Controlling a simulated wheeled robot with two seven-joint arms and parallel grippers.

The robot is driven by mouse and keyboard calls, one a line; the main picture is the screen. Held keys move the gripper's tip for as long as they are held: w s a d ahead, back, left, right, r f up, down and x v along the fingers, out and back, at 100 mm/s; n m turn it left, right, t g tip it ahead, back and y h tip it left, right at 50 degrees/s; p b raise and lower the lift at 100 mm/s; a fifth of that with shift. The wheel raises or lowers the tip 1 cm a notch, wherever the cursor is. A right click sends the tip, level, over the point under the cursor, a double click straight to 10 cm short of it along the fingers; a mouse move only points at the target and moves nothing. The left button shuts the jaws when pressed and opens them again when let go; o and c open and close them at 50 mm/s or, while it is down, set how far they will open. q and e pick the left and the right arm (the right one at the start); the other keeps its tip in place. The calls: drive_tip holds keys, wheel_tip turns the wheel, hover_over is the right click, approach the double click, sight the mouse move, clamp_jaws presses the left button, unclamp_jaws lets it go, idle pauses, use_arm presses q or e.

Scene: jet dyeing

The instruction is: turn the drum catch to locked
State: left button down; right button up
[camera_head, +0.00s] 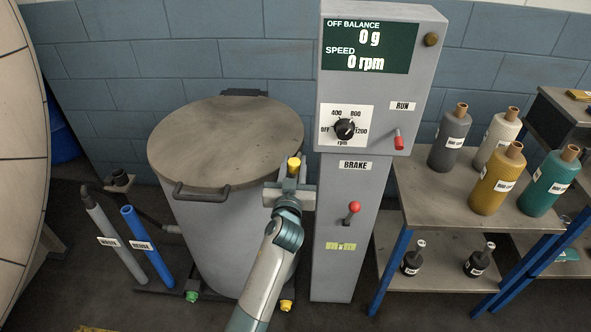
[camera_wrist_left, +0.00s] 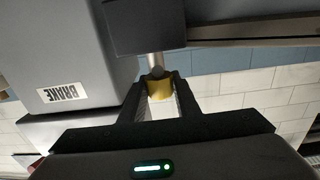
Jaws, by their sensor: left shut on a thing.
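The drum (camera_head: 235,235) stands upright with its round grey lid (camera_head: 225,140) closed and a bar handle at the front. The drum catch shows as a yellow knob (camera_head: 294,164) at the lid's right edge, beside the control column. My left gripper (camera_head: 291,182) is at the catch. In the left wrist view the yellow knob (camera_wrist_left: 160,91) sits between the two fingertips of my left gripper (camera_wrist_left: 158,86), which is shut on it. A metal stem runs from the knob to a dark block (camera_wrist_left: 145,25). My right gripper is not in view.
The control column (camera_head: 340,215) stands close right of the catch, with a red brake lever (camera_head: 353,208), a speed dial (camera_head: 345,129) and a red run switch (camera_head: 398,140). The display reads 0 g and 0 rpm. A table (camera_head: 420,195) with bottles stands farther right.

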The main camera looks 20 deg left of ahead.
use_arm(q)
drive_tip(key=shift+r, duration=0.1)
drive_tip(key=c, duration=1.3)
unclamp_jaws()
drive_tip(key=shift+c, duration=0.2)
